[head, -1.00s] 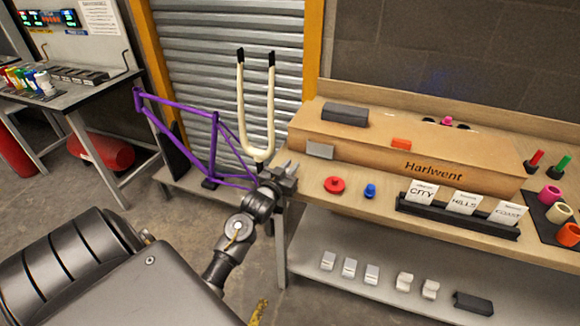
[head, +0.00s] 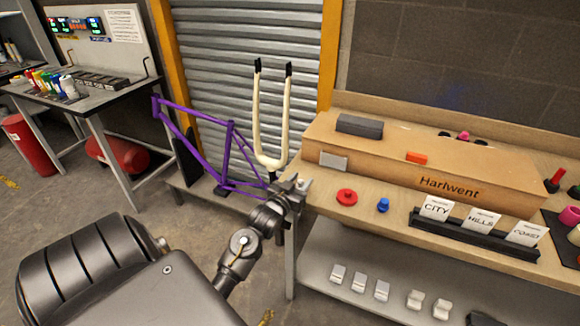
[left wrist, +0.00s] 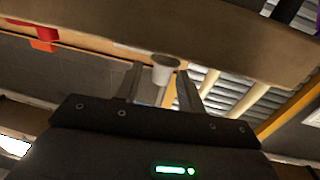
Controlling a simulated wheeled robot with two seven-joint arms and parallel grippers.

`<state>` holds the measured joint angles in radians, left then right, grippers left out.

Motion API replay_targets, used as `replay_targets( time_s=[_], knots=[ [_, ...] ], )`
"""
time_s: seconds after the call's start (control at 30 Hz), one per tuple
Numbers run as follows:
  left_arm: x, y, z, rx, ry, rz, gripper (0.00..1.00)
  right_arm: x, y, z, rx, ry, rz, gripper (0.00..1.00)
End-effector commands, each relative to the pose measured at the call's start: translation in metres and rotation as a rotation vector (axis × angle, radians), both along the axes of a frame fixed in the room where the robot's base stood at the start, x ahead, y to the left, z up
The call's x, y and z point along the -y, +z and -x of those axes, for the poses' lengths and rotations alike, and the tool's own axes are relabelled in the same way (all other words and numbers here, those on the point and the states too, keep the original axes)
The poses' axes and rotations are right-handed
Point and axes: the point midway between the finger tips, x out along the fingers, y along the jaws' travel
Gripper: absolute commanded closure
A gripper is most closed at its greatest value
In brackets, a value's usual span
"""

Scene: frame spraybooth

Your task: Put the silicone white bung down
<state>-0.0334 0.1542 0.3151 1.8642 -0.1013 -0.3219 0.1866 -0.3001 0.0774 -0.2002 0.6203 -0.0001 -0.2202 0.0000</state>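The white bung (left wrist: 165,64) shows in the left wrist view, its wide end against the bench top (left wrist: 230,45), which appears at the top of that picture. It sits between the fingertips of my left gripper (left wrist: 160,72), with a gap showing beside it. The fingers look spread wider than the bung. In the head view my left gripper (head: 297,184) is at the left end of the wooden bench (head: 318,202); the bung is mostly hidden or too small to make out there. My right gripper is not in view.
A red bung (head: 347,196) and a blue bung (head: 384,205) stand to the right of my gripper. A card rack (head: 475,240) lies beyond them. A long box marked Harlwent (head: 440,182) runs along the back. A purple frame (head: 190,140) with a cream fork (head: 270,160) stands left.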

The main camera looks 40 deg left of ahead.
Motion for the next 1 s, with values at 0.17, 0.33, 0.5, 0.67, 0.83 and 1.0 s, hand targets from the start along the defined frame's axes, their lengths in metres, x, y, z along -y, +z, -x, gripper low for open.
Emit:
replay_targets(
  time_s=[0.17, 0.33, 0.5, 0.67, 0.83, 1.0],
  knots=[
    [0.009, -0.001, 0.039, -0.001, -0.001, 0.000, 0.61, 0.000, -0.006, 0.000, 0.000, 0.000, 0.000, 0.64],
    [0.016, 0.001, 0.071, -0.001, 0.000, -0.001, 0.61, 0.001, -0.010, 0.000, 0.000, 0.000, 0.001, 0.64],
    [0.020, 0.002, 0.091, 0.000, 0.000, 0.001, 0.61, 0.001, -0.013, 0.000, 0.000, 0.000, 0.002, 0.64],
    [0.022, 0.003, 0.097, 0.000, 0.000, 0.001, 0.61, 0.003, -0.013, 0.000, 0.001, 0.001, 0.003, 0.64],
    [0.022, 0.003, 0.097, 0.000, 0.000, 0.001, 0.61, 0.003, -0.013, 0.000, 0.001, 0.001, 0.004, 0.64],
    [0.022, 0.000, 0.096, -0.006, -0.001, 0.002, 0.61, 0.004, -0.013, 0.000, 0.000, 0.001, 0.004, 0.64]
  ],
)
